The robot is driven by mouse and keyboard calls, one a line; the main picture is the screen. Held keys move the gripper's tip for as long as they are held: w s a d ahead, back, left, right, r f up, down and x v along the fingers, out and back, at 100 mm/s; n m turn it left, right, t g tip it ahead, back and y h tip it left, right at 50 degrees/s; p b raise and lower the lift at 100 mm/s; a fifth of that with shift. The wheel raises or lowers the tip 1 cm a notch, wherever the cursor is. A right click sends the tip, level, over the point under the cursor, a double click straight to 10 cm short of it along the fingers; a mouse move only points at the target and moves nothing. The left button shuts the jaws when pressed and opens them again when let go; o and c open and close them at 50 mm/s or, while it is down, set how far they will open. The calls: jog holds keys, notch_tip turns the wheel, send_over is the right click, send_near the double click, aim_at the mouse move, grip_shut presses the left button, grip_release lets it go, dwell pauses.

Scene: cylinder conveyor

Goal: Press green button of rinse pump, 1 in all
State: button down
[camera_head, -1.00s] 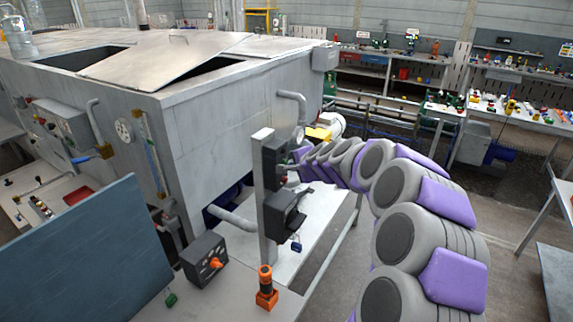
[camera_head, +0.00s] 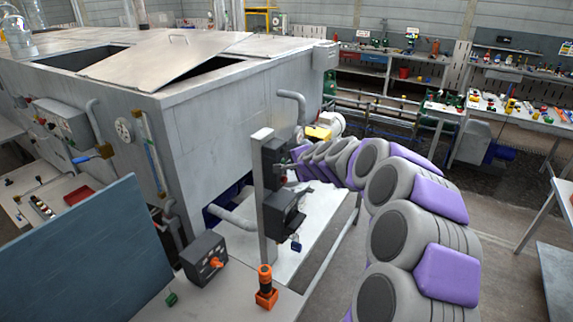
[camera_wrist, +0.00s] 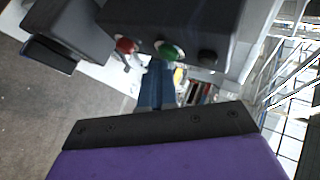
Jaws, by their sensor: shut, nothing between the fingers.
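A dark control box (camera_head: 274,162) is mounted on a grey post beside the big tank. In the wrist view the box (camera_wrist: 205,22) carries a red button (camera_wrist: 126,46), the green button (camera_wrist: 168,50) and a black knob (camera_wrist: 207,57) in a row. My gripper (camera_wrist: 157,66) is shut and empty. Its blue fingers point at the box, with their tips just below the green button in the picture. I cannot tell whether they touch it. In the head view my arm reaches in from the right to the box, and the fingers are hidden.
A second dark box (camera_head: 284,213) hangs lower on the grey post (camera_head: 264,200). A black box with an orange knob (camera_head: 205,260) and an orange-black device (camera_head: 265,288) stand on the bench. The grey tank (camera_head: 225,125) is close on the left.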

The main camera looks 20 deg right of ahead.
jog(key=shift+s+d, duration=0.5)
jog(key=shift+s, duration=0.2)
jog(key=s+d, duration=0.1)
jog(key=s, duration=0.1)
jog(key=s+d+b, duration=0.1)
jog(key=s+d, duration=0.1)
dwell(0.6)
dwell(0.5)
